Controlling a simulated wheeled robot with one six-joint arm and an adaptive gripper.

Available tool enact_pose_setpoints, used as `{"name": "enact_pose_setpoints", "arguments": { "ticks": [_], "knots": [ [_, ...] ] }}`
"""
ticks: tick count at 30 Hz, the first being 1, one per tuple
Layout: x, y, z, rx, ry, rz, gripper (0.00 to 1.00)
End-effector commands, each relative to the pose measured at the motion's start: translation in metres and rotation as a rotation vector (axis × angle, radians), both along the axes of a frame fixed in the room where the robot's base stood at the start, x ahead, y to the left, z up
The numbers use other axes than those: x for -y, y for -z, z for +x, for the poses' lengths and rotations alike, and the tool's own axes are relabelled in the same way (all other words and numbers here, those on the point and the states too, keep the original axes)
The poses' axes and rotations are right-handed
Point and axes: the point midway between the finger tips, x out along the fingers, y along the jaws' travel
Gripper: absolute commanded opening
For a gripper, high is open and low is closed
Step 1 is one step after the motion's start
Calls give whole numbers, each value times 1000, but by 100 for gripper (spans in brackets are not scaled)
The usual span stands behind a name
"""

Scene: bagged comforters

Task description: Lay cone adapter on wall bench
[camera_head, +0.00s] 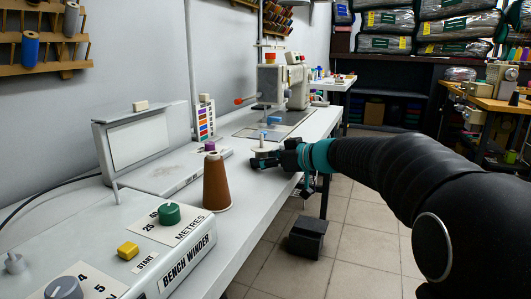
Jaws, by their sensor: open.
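A small cream, disc-like piece with a short upright stem (264,149) is on or just above the white wall bench (240,190), and it looks like the cone adapter. A bit of blue shows at its top. My gripper (264,158) reaches in from the right over the bench edge, with its dark fingers open around or right beside this piece. The fingers partly hide its lower part, so I cannot tell whether they touch it.
A brown thread cone (216,184) stands nearer on the bench, beside the bench winder (148,245). A sewing machine (284,82) stands farther back. A dark box (307,236) is on the tiled floor. Bare bench top lies between the cone and my gripper.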

Motion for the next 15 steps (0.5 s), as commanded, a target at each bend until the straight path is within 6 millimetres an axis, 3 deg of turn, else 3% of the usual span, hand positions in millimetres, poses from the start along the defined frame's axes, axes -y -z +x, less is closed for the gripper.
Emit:
{"name": "enact_pose_setpoints", "arguments": {
  "ticks": [3,15],
  "knots": [
    [26,-3,-11,-4,12,-2,60],
    [86,-28,-50,1,10,2,60]
  ]
}}
